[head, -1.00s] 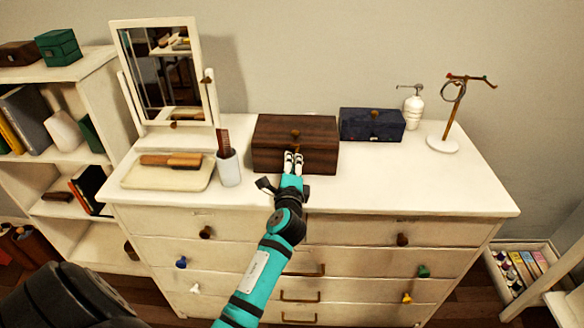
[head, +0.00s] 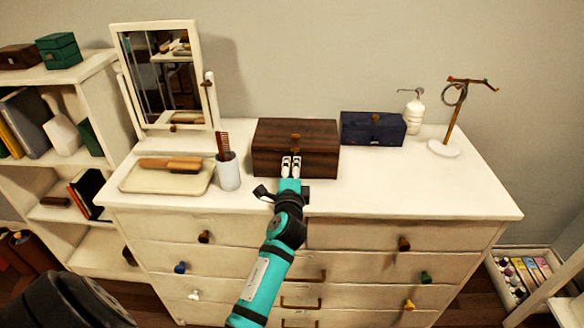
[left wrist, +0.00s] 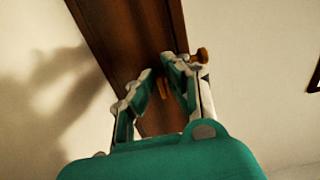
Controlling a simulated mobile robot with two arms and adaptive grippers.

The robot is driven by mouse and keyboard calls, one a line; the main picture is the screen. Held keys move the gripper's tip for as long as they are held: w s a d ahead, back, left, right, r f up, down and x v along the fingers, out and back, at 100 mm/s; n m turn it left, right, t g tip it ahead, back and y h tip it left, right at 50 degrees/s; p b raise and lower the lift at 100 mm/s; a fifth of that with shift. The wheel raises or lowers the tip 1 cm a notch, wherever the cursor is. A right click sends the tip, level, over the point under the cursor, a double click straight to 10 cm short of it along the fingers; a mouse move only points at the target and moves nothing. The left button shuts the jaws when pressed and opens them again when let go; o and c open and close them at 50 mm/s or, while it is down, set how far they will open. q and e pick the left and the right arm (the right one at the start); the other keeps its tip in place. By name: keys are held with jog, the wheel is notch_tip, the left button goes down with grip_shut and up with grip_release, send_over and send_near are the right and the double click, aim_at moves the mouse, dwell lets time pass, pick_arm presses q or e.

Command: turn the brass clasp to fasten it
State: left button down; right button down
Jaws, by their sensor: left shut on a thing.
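A dark brown wooden box (head: 268,148) stands shut on the white dresser. Its brass clasp (head: 295,137) is at the middle of the front, close to the lid edge. My left gripper (head: 291,163) is at the box front, just below the upper part of the clasp. My right gripper is out of view.
A white cup (head: 228,172) with a comb and a tray (head: 135,181) with a brush stand left of the box. A dark blue box (head: 372,130), a pump bottle (head: 413,112) and a jewellery stand (head: 444,149) are right. The dresser's front right top is clear.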

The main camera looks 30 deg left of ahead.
pick_arm(q)
jog(key=c, duration=1.5)
grip_release()
jog(key=shift+f, duration=0.1)
jog(key=shift+o, duration=0.2)
jog(key=v, duration=0.7)
jog(key=shift+s+d, duration=0.15)
jog(key=shift+s, duration=0.15)
